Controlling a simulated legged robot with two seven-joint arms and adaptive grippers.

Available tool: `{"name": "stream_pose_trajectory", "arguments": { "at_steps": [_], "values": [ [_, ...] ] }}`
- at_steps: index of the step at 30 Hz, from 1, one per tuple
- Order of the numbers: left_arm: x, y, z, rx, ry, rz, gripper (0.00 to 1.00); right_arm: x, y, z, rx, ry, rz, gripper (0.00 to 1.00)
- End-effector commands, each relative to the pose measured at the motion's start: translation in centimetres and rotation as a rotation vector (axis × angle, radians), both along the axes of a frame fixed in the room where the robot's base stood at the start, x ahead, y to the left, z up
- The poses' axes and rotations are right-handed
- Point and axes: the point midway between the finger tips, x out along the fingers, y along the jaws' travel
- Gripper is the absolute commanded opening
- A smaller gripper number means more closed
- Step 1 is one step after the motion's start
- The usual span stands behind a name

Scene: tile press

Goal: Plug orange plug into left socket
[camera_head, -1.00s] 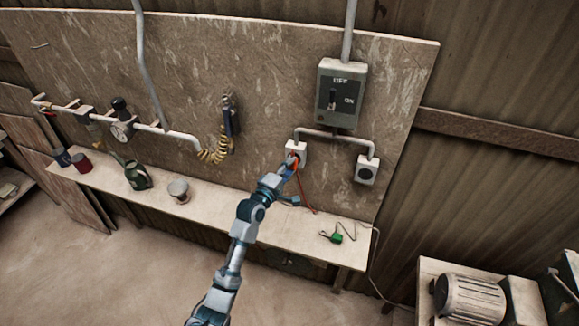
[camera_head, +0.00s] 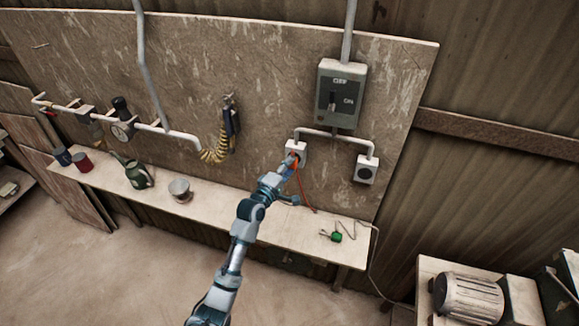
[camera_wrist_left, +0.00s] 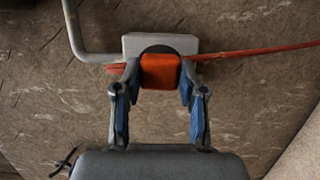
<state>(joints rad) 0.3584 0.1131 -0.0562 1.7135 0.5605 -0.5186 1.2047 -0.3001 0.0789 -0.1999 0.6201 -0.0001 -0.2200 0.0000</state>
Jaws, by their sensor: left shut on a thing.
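The left socket (camera_head: 298,147) is a white box on the board, below a grey conduit. My left gripper (camera_head: 291,163) is right in front of it, and its blue-padded fingers are shut on the orange plug. In the left wrist view the orange plug (camera_wrist_left: 160,71) sits between the fingertips (camera_wrist_left: 159,82), in front of the dark round face of the white socket box (camera_wrist_left: 133,44). I cannot tell how deep the plug sits in the socket. An orange cord (camera_wrist_left: 260,51) runs off to the right there. My right gripper is not in view.
A second socket (camera_head: 366,169) is to the right, below a grey switch box (camera_head: 340,93). A green plug (camera_head: 336,237) with a grey cord lies on the bench (camera_head: 225,204). A cup (camera_head: 179,190) and a green can (camera_head: 139,175) stand further left.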

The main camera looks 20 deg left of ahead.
Motion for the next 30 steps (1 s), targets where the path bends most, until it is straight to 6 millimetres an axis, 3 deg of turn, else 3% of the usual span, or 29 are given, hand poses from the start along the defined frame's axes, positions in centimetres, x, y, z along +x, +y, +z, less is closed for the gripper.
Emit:
{"name": "stream_pose_trajectory", "arguments": {
  "at_steps": [30],
  "values": [
    [0.40,-0.01,0.06,0.000,0.001,0.000,0.00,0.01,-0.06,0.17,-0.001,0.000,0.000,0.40]
  ]
}}
